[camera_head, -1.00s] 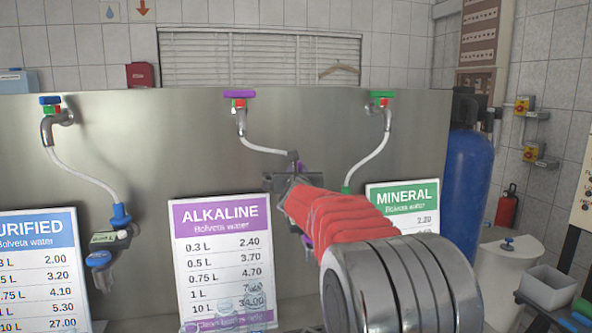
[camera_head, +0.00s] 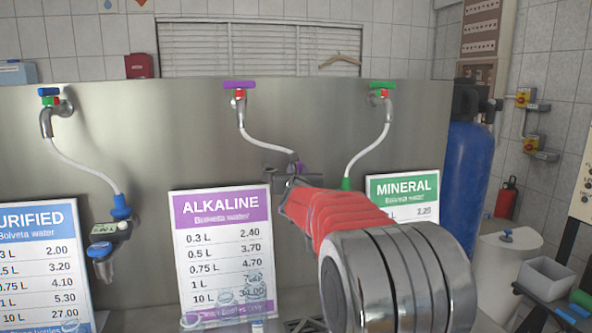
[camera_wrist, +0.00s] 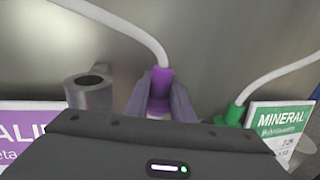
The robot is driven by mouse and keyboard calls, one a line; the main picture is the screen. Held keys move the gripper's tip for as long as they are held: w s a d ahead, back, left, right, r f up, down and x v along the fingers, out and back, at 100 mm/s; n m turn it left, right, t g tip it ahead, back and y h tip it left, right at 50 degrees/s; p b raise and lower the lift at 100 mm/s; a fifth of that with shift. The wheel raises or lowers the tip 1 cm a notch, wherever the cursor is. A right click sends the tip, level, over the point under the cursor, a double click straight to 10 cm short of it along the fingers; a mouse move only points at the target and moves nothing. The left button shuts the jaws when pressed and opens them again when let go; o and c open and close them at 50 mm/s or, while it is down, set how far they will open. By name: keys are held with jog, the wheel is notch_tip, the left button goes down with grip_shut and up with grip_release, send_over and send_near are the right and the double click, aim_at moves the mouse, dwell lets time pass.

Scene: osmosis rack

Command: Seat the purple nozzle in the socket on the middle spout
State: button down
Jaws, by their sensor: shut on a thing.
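The purple nozzle (camera_wrist: 157,85) is on the end of a white hose and stands roughly upright between my gripper's two grey fingers (camera_wrist: 160,98), which are shut on it. In the head view my gripper (camera_head: 291,181) hides most of the nozzle; a little purple (camera_head: 298,167) shows above the fingers. A grey ring-shaped socket (camera_wrist: 89,82) with a dark open hole is left of the gripper in the wrist view, apart from the nozzle. In the head view the middle spout's lower part is mostly hidden behind my arm and gripper.
The middle tap (camera_head: 240,96) is above, its hose curving down to the gripper. The green nozzle (camera_wrist: 233,114) is close on the right. The Alkaline sign (camera_head: 223,255) and Mineral sign (camera_head: 402,193) stand nearby. The blue nozzle (camera_head: 121,206) is at the left.

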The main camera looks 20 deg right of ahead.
jog(key=shift+f, duration=0.4)
jog(key=shift+f, duration=1.2)
dwell(0.6)
